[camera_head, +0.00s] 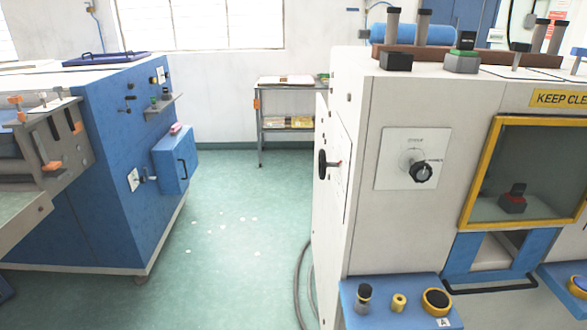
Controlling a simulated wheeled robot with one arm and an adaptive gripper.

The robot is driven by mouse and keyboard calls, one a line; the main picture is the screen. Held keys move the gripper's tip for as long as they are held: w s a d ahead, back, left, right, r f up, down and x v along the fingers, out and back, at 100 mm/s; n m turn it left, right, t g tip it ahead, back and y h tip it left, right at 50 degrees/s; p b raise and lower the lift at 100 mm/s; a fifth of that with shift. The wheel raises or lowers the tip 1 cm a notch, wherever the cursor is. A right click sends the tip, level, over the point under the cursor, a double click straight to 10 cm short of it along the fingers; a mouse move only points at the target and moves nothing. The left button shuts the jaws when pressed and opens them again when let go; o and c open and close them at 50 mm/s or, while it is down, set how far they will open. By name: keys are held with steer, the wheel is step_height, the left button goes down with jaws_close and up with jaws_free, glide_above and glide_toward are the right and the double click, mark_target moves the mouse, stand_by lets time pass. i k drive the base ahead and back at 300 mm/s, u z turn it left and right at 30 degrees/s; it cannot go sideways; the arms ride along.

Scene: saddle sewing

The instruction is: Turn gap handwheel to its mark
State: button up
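A small black handwheel (322,164) with a stub handle sits edge-on on the left side of the white machine (352,220). On the machine's front, a white plate (405,144) carries a round pale dial and a black knob (421,172) at its lower right. Small print stands above and beside the dial, too small to read. I cannot tell for sure which control is the gap handwheel, and I make out no clear mark. My gripper is not in view.
A yellow-framed window (478,173) and blue shelf (400,311) with knobs are on the white machine. A blue machine (105,185) stands left. Green floor (230,215) between them is open, with scattered white bits. A cable (300,285) lies by the white machine. A rack (288,122) stands behind.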

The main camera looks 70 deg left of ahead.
mark_target(323, 164)
steer(key=u, duration=2.65)
steer(key=i, duration=0.5)
steer(key=u, duration=0.3)
steer(key=k, duration=0.6)
steer(key=u, duration=1.45)
steer(key=i, duration=1.2)
steer(key=z, duration=0.6)
steer(key=i, duration=0.8)
steer(key=z, duration=0.8)
